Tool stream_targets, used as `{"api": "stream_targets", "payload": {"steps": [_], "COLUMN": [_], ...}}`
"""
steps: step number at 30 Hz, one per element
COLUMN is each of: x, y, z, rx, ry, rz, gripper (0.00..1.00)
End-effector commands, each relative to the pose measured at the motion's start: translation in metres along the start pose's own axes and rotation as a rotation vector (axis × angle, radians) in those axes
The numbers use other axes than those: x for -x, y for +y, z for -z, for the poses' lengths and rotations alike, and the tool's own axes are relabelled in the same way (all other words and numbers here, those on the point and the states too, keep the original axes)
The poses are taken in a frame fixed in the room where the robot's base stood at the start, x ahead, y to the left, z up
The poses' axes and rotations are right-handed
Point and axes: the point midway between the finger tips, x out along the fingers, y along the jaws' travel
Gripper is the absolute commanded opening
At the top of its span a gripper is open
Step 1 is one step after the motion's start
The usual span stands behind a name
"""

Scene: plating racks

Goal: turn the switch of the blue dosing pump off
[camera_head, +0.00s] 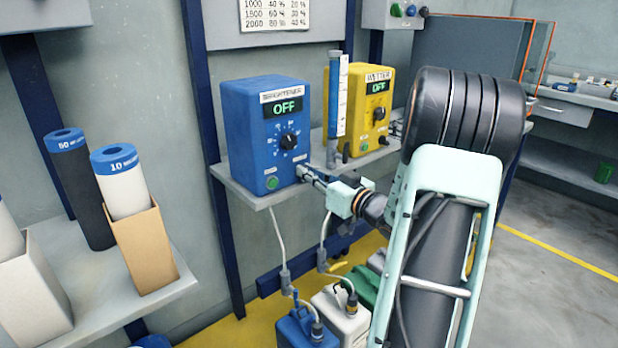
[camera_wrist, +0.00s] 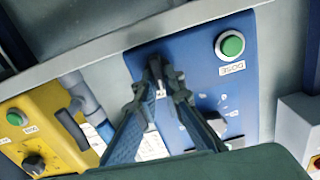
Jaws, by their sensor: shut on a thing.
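The blue dosing pump (camera_head: 245,130), labelled BRIGHTENER, stands on a grey shelf, and its display (camera_head: 285,107) reads OFF. A black dial (camera_head: 288,142) and a green button (camera_head: 272,183) are on its front. The blue front also shows in the wrist view (camera_wrist: 205,75), with the green button (camera_wrist: 232,45) marked DOSE. My gripper (camera_head: 304,173) is at the lower right of the front. In the wrist view, my gripper (camera_wrist: 163,80) is shut on the small dark switch (camera_wrist: 155,68). The fingertips hide most of the switch.
The yellow pump (camera_head: 372,90), labelled WETTER, and a clear-and-blue tube (camera_head: 334,105) stand right of the blue pump. Hoses run down to jugs (camera_head: 305,328) below. Tubes and boxes stand on the left shelf (camera_head: 120,310). The floor at right is clear.

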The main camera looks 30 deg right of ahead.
Motion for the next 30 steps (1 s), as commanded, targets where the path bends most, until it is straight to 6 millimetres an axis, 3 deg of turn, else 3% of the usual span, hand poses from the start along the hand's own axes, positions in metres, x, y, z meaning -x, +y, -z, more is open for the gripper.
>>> {"api": "stream_targets", "payload": {"steps": [15, 30], "x": [0.0001, 0.0006], "y": [-0.0045, -0.0055], "z": [-0.0038, -0.0031], "rx": [0.462, 0.681], "ry": [-0.001, -0.002], "rz": [0.001, 0.0], "gripper": [0.0, 0.0]}}
